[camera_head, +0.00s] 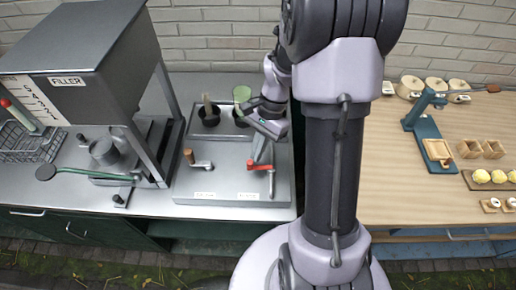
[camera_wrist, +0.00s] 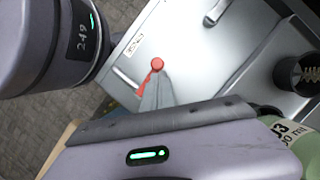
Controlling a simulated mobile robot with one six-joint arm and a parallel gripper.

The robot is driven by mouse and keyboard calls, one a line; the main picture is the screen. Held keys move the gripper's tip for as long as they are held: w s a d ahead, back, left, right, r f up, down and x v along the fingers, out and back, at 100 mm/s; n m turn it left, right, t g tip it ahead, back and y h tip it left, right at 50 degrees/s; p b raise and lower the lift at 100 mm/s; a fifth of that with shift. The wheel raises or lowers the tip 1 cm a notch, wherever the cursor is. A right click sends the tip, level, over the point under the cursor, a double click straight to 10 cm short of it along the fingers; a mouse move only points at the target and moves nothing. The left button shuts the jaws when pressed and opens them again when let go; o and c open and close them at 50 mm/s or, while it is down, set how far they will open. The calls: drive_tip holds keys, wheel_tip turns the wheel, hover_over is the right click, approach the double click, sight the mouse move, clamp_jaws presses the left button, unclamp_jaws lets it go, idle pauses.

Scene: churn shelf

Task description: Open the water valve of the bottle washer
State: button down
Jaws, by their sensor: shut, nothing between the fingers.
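The bottle washer (camera_head: 232,178) is a grey unit on the left counter, with two dark round holders and two levers. Its left lever (camera_head: 189,157) has an orange-brown handle. Its right lever (camera_head: 261,165) is red; it also shows in the wrist view, with a round red knob (camera_wrist: 157,65) and a short arm. Small labels sit in front of both levers, too small to read. My gripper (camera_head: 262,158) is shut and empty, its tips at the red lever. In the wrist view its fingers (camera_wrist: 157,88) overlap part of the lever; contact cannot be told.
A green bottle (camera_head: 242,94) stands at the right holder, close behind my gripper. A brush stands in the left holder (camera_head: 209,116). The grey filler (camera_head: 75,80) stands to the left. A wooden table (camera_head: 400,190) with small items is on the right.

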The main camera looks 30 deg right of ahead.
drive_tip(key=n+p, duration=0.1)
drive_tip(key=s+a+n+g+p, duration=0.1)
drive_tip(key=n, duration=0.1)
drive_tip(key=shift+a+r+n+h, duration=0.1)
drive_tip(key=shift+r+n+h, duration=0.05)
drive_tip(key=shift+n+h, duration=0.15)
drive_tip(key=n+p, duration=0.1)
drive_tip(key=n, duration=0.1)
drive_tip(key=s+n+g+h+p, duration=0.1)
drive_tip(key=shift+s+a+n, duration=0.1)
drive_tip(key=shift+a+n, duration=0.3)
drive_tip(key=n+p, duration=0.1)
drive_tip(key=s+n+h+p, duration=0.1)
drive_tip(key=n, duration=0.1)
drive_tip(key=shift+s+a+n+g, duration=0.2)
drive_tip(key=shift+n+g, duration=0.1)
drive_tip(key=shift+g, duration=0.1)
drive_tip(key=n, duration=0.1)
drive_tip(key=s+n+h, duration=0.1)
drive_tip(key=n, duration=0.1)
drive_tip(key=shift+s+d+p, duration=0.1)
drive_tip(key=shift+p, duration=0.25)
drive_tip(key=shift+d, duration=0.15)
drive_tip(key=shift+w+d, duration=0.35)
drive_tip(key=shift+d, duration=0.25)
